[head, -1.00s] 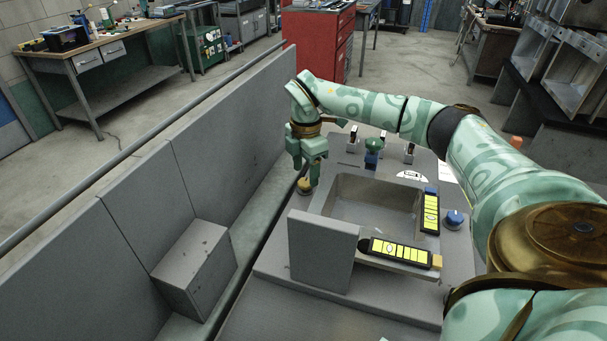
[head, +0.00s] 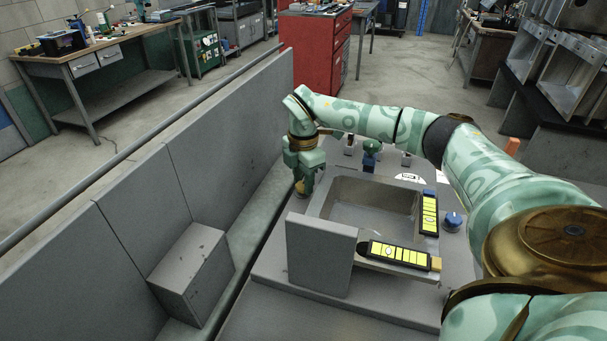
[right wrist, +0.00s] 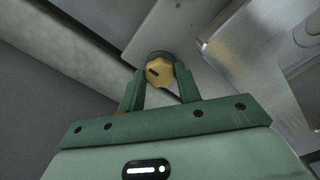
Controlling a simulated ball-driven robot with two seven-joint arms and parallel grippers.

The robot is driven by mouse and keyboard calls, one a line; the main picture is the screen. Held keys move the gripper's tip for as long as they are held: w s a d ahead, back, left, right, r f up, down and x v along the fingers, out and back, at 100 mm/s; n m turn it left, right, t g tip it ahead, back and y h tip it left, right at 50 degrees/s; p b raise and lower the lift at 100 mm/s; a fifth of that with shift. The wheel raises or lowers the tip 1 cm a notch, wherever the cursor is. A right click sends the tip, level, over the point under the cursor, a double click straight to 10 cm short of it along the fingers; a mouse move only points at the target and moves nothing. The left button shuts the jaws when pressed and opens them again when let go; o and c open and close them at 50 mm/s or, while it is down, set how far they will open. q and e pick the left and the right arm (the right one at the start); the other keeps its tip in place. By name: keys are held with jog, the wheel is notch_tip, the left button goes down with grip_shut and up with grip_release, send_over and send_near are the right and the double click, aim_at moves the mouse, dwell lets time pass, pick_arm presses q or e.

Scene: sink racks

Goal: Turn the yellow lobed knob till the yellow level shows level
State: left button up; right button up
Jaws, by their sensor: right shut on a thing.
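The yellow lobed knob (head: 299,188) sits at the left edge of the grey sink unit and also shows in the right wrist view (right wrist: 158,71), with a dark mark on its face. My right gripper (head: 303,184) is down at the knob, its fingers on either side; in the right wrist view the gripper (right wrist: 158,76) is shut on it. The level with the yellow end cap (head: 399,256) lies along the sink's front edge. Its bubble seems left of the middle, but it is too small to read exactly. My left gripper is not in view.
A second level with a blue end (head: 429,213) lies at the basin's right side, beside a blue knob (head: 452,220). A green knob (head: 371,146) stands behind the basin (head: 370,205). A grey upright block (head: 320,254) stands at front left. A long grey wall (head: 225,140) runs close left.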

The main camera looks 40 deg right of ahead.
jog(key=shift+r+n+p, duration=0.2)
jog(key=shift+n+p, duration=0.2)
jog(key=shift+p, duration=0.2)
jog(key=n+p, duration=0.7)
jog(key=n, duration=0.1)
jog(key=shift+n+p, duration=0.3)
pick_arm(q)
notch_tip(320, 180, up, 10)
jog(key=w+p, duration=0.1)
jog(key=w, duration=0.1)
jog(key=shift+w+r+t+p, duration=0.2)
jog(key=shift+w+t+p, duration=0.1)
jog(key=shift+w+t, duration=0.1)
pick_arm(e)
jog(key=shift+f+n, duration=0.2)
jog(key=shift+n, duration=1.6)
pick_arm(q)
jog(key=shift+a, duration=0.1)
pick_arm(e)
jog(key=o, duration=1)
jog(key=shift+f, duration=0.1)
jog(key=shift+c, duration=0.2)
